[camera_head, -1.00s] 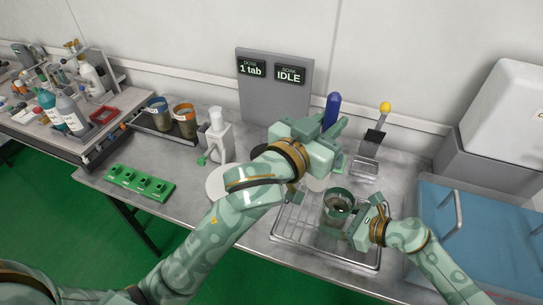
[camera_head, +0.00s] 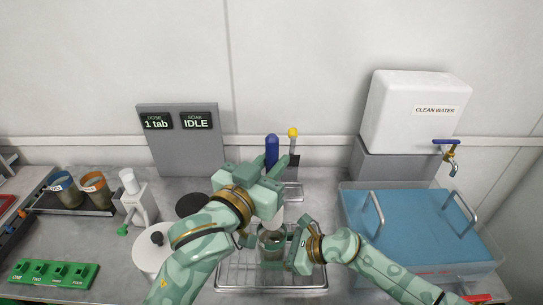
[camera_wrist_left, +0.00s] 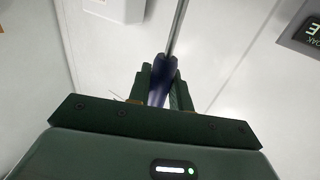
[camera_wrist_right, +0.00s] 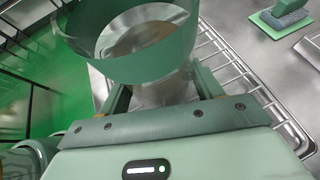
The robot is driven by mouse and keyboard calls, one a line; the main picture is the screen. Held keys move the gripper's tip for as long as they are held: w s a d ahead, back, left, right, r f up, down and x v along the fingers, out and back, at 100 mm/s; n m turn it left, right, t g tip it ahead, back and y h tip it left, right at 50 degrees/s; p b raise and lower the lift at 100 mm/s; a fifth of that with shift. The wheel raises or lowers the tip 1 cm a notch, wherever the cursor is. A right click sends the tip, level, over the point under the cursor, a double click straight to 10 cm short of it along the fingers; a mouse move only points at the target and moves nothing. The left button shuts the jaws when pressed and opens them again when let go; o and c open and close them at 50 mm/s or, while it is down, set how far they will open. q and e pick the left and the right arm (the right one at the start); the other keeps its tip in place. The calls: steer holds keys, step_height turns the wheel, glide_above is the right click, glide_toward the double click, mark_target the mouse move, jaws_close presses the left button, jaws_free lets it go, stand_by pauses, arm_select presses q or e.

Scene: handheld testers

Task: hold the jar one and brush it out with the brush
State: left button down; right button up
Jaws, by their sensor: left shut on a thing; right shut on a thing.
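My left gripper (camera_head: 266,169) is shut on the blue handle of the brush (camera_head: 271,148), which stands up above the fingers in the head view. In the left wrist view the blue handle (camera_wrist_left: 158,93) sits between the fingers, with a thin metal shaft running from it. The brush's bristle end is hidden or not clear. My right gripper (camera_head: 290,248) is shut on jar one (camera_head: 271,244), a clear jar with a green band, over the wire rack. The right wrist view shows its wide green rim (camera_wrist_right: 120,62). The left gripper is above the jar.
The wire rack (camera_head: 270,288) is below the jar. A blue-filled tub (camera_head: 425,225) stands right, with the clean water tank (camera_head: 415,120) behind. A yellow-topped tool (camera_head: 293,133) stands behind. Left are a white lidded pot (camera_head: 150,258), banded jars (camera_head: 97,192) and a green numbered block (camera_head: 55,273).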

arm_select(q)
steer(key=shift+f, duration=6.1)
steer(key=shift+w, duration=0.3)
steer(key=shift+r, duration=2.5)
steer(key=shift+f, duration=0.1)
steer(key=shift+f, duration=2.45)
steer(key=shift+r, duration=0.1)
steer(key=shift+r, duration=2.45)
